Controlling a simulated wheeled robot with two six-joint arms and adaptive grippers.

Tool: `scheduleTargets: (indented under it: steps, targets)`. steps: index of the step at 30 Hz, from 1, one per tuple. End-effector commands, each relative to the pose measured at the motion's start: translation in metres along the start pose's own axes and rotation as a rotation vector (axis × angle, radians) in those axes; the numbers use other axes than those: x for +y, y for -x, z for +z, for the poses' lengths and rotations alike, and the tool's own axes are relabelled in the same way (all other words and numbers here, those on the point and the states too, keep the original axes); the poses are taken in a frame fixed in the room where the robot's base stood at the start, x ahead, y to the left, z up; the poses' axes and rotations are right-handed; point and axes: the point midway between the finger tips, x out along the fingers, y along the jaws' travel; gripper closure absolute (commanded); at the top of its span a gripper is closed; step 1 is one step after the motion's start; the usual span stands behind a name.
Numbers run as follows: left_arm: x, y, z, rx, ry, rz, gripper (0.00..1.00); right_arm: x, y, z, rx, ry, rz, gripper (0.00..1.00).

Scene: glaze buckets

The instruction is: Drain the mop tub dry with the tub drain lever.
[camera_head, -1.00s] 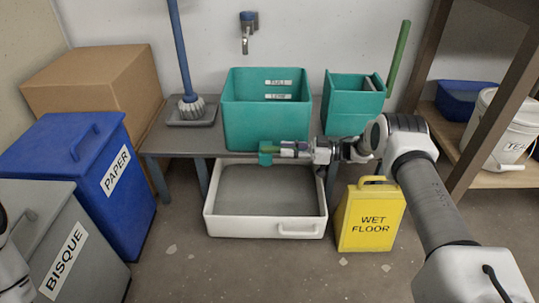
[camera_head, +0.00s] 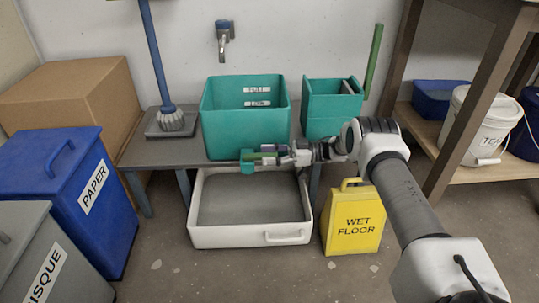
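The teal mop tub (camera_head: 240,125) stands on a low grey bench (camera_head: 150,153), with two white level labels on its inner back wall. I see no clear water surface; its floor is hidden by the front wall. A small teal drain fitting (camera_head: 246,161) shows low at its front, with a green piece, perhaps the lever, beside it. My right gripper (camera_head: 273,154) reaches in from the right with its fingers at this green piece. Whether they are shut on it is too small to tell. My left gripper is out of view.
A white tray (camera_head: 245,237) with a grey inside sits on the floor below the drain. A yellow wet floor sign (camera_head: 353,222) stands right of it. A teal wringer box (camera_head: 330,115) and a mop (camera_head: 170,120) flank the tub. Blue (camera_head: 105,225) and grey bins stand left.

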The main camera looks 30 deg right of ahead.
Motion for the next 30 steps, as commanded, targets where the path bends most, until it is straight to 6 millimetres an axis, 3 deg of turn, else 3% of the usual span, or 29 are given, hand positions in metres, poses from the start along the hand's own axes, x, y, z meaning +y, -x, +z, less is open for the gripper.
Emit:
scheduleTargets:
  steps: [5,15,18,30]
  targets:
    - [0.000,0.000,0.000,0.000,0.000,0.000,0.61,0.000,0.012,0.001,-0.001,0.000,0.002,0.52]
    - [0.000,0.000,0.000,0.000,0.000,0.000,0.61,0.000,0.094,0.001,-0.002,0.001,0.002,0.52]
    - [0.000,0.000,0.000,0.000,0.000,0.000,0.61,0.000,0.110,0.001,-0.001,0.000,0.001,0.52]
    - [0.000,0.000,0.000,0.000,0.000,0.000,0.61,0.000,0.119,0.000,0.000,-0.001,-0.001,0.52]
